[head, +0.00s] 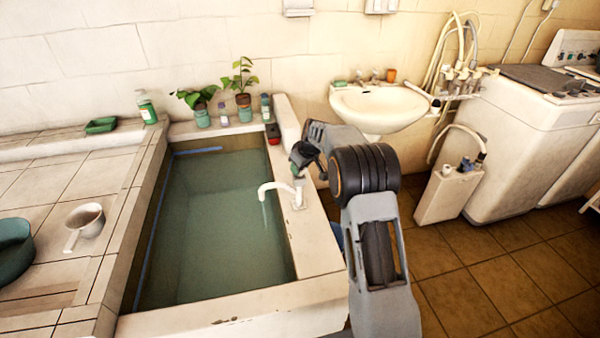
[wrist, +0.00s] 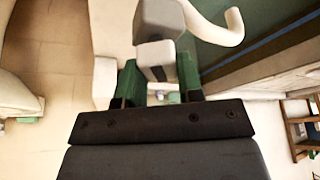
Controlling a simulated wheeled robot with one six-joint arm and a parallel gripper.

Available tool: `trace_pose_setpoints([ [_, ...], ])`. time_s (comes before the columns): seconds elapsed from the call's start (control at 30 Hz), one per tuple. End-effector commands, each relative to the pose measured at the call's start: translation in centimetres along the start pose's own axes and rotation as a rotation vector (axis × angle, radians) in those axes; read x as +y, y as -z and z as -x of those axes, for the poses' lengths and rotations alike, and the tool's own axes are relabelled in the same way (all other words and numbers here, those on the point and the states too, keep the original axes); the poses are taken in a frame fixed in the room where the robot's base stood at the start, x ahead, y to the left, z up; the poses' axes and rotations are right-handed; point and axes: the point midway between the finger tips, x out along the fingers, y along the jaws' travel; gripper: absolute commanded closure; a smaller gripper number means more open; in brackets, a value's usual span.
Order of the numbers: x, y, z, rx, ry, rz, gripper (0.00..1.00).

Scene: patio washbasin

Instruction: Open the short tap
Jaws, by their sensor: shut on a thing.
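A white tap (head: 298,192) stands on the right rim of the water-filled tank, with its curved spout reaching left over the water. In the wrist view its spout (wrist: 222,32) shows at the upper right. A grey and white block (wrist: 158,25), apparently the tap's handle, sits at the top of the wrist view. My gripper (wrist: 158,78) has its green fingers on either side of this block's white lower part and is shut on it. In the head view my gripper (head: 300,158) is just above the tap, partly hidden by my wrist. A faint pale streak shows below the spout; I cannot tell if it is flowing water.
The tank (head: 308,250) has wide pale rims. Potted plants (head: 243,90) and small bottles stand on its back rim, beside a red item (head: 273,133). A white washbasin (head: 380,110) and a washing machine (head: 530,130) stand to the right. A dipper (head: 86,218) lies on the left tiles.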

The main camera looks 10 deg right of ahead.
Motion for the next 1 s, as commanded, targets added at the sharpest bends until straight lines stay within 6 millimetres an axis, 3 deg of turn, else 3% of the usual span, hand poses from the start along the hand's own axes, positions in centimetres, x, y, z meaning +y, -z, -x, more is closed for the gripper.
trace_pose_setpoints([
  [0.6,0.23,0.11,0.03,-0.001,0.223,0.539,0.9],
  [1.0,0.29,0.2,0.09,-0.001,0.336,0.811,0.9],
])
